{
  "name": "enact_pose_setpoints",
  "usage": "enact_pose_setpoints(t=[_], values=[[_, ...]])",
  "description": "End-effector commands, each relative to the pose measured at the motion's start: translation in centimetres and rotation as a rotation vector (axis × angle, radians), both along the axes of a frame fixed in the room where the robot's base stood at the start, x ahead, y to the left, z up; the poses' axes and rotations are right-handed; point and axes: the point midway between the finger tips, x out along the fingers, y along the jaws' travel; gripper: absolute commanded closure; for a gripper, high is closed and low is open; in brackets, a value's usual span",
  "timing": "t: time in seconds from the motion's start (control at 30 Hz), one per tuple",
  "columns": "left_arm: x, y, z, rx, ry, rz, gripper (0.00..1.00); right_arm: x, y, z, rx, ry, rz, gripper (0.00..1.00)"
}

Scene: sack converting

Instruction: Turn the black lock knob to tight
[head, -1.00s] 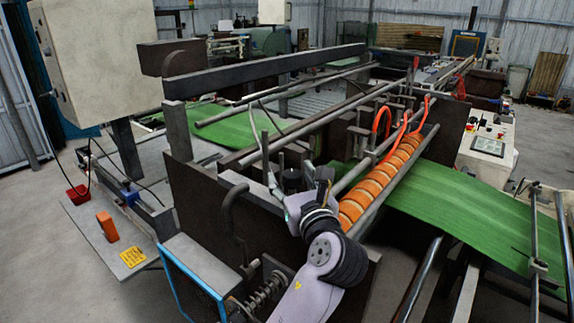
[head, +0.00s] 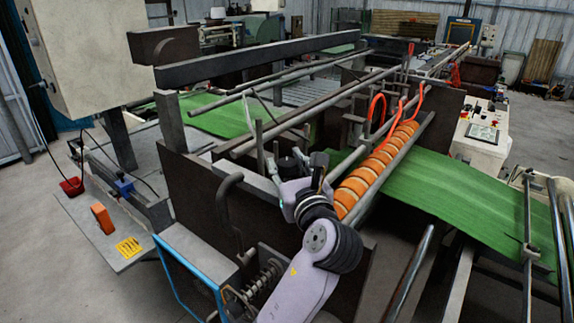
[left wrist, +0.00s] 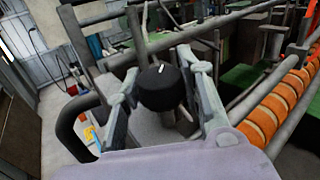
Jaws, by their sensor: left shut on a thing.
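The black lock knob (left wrist: 160,90) sits between the two fingers of my left gripper in the left wrist view. It is round, with a short white mark on its top that points up and slightly right in that view. My left gripper (left wrist: 163,88) is shut on the knob, one finger on each side. In the head view the left gripper (head: 297,172) is over the machine's dark frame, and the knob (head: 287,164) is small and partly hidden by the fingers. My right gripper is in neither view.
Orange rollers (head: 372,170) run just right of the gripper, with a green sheet (head: 450,200) beyond. A curved dark handle (head: 224,200) and a spring shaft (head: 262,285) are at the near left. Upright rods stand close behind the knob.

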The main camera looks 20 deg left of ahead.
Motion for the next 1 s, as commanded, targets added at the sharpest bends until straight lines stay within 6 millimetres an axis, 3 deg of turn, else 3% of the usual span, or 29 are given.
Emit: enact_pose_setpoints(t=[0.17,0.53,1.0], values=[[-0.01,-0.04,0.05,0.000,-0.001,-0.001,0.93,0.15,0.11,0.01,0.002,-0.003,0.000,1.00],[-0.04,0.03,0.13,0.002,-0.004,-0.069,0.93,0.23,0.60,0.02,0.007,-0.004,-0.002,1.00],[-0.09,0.26,0.26,0.010,-0.006,-0.449,0.93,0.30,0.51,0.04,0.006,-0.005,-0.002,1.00]])
